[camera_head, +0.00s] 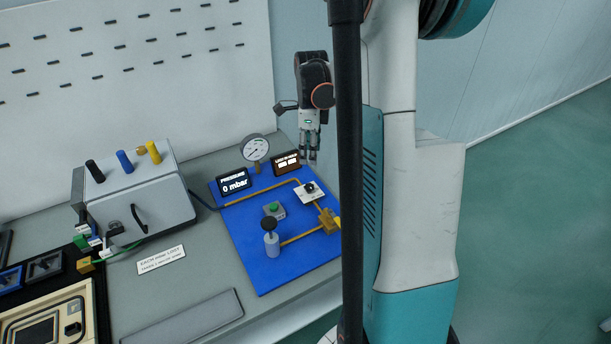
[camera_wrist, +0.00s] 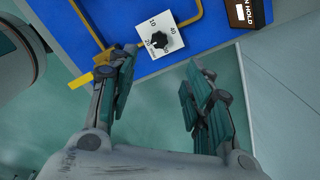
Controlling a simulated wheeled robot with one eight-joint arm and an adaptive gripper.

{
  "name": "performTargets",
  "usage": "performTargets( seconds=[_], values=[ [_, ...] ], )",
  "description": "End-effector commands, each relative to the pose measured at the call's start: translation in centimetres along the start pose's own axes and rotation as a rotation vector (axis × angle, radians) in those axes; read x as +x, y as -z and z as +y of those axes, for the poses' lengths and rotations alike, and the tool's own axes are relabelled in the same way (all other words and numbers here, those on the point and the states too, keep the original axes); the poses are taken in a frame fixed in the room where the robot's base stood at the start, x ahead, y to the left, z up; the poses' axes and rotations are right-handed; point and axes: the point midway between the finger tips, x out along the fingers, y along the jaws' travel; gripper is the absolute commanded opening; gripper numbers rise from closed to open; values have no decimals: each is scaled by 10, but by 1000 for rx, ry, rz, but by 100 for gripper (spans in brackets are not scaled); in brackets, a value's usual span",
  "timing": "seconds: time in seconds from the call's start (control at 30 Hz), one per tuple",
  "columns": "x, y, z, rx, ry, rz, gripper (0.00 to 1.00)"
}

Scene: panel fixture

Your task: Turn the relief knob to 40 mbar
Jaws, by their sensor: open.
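The relief knob (camera_head: 309,187) is a small black knob on a white square plate on the blue panel board (camera_head: 261,262). In the wrist view the knob (camera_wrist: 158,40) sits on its white plate (camera_wrist: 174,42) with printed numbers, of which 10, 20 and 40 can be read. I cannot tell for sure which number it points at. The pressure display (camera_head: 235,181) reads 0 mbar. My gripper (camera_head: 309,157) hangs above the back right of the board. In the wrist view my gripper (camera_wrist: 160,85) is open and empty, its fingers apart from the knob.
A gauge (camera_head: 256,149) and a second display (camera_head: 286,162) stand at the board's back. A green button (camera_head: 274,209), a black-topped valve (camera_head: 270,240), and brass pipes (camera_head: 302,237) are on the board. A grey box (camera_head: 138,196) stands left.

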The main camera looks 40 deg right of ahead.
Motion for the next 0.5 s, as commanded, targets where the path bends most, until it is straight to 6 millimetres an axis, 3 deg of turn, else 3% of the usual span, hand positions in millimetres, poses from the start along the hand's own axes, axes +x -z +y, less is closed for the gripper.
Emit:
performTargets(
  seconds=[0.17, 0.5],
  values=[
    [24, 0, 0, -1, 0, 0, 46],
    [91, -1, 0, -4, 1, 0, 46]
  ],
)
